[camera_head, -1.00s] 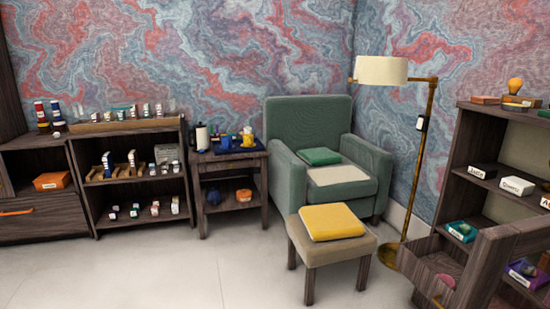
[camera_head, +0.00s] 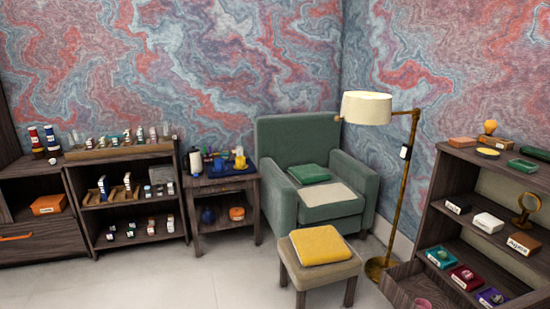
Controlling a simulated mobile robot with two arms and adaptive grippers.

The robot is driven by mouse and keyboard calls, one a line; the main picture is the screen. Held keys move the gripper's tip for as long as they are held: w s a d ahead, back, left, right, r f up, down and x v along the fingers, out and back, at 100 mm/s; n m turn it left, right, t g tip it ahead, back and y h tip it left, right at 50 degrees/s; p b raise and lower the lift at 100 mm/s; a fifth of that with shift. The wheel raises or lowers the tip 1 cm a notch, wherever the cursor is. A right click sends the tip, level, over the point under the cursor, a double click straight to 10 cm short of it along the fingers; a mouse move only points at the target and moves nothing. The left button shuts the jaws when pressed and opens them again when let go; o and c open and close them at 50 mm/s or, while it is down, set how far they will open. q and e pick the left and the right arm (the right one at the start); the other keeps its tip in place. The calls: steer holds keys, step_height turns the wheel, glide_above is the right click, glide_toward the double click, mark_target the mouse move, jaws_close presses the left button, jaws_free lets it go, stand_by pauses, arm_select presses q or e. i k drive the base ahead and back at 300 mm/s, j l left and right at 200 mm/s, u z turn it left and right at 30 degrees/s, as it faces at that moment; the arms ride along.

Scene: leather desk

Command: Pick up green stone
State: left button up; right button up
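I cannot make out a green stone for certain. On the lower level of the right shelf unit stand small labelled boxes: a green one (camera_head: 441,257), a red one (camera_head: 466,278) and a purple-teal one (camera_head: 491,297). Their contents are too small to tell. A flat green box or tray (camera_head: 522,165) lies on top of that unit. A small pink round object (camera_head: 423,304) shows at the bottom edge by an open drawer (camera_head: 400,286). Neither of my grippers is in view.
A green armchair (camera_head: 291,138) holds cushions. A stool (camera_head: 317,274) with a yellow cushion (camera_head: 320,245) stands before it, and a brass floor lamp (camera_head: 398,195) beside it. A left shelf (camera_head: 95,212) and side table (camera_head: 226,184) line the wall. Pale floor (camera_head: 190,285) is clear at front left.

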mark_target(442, 256)
steer(key=z, duration=1.3)
steer(key=i+j+z, duration=0.1)
steer(key=j, duration=0.4)
steer(key=i+j+z, duration=0.1)
steer(key=j, duration=0.45)
